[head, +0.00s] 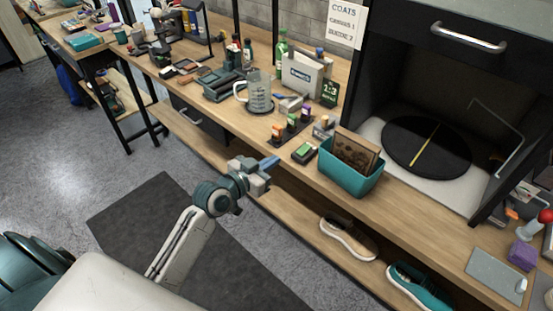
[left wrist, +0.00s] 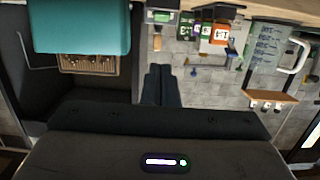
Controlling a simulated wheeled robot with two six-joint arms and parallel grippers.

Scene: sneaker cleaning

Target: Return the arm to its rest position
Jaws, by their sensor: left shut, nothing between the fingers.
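My left gripper (head: 269,163) is shut and empty. In the head view it is held out in front of the bench's front edge, left of the teal bin. In the left wrist view its closed fingers (left wrist: 161,86) show at the middle, with nothing between them. My left arm (head: 185,240) reaches up from the lower left of the head view. My right gripper is not in view.
The wooden bench (head: 405,203) holds a teal bin (head: 352,180), a clear measuring jug (head: 259,93) and small bottles. A tan sneaker (head: 347,238) and a teal sneaker (head: 416,287) stand on the lower shelf. The floor (head: 120,185) left of the arm is clear.

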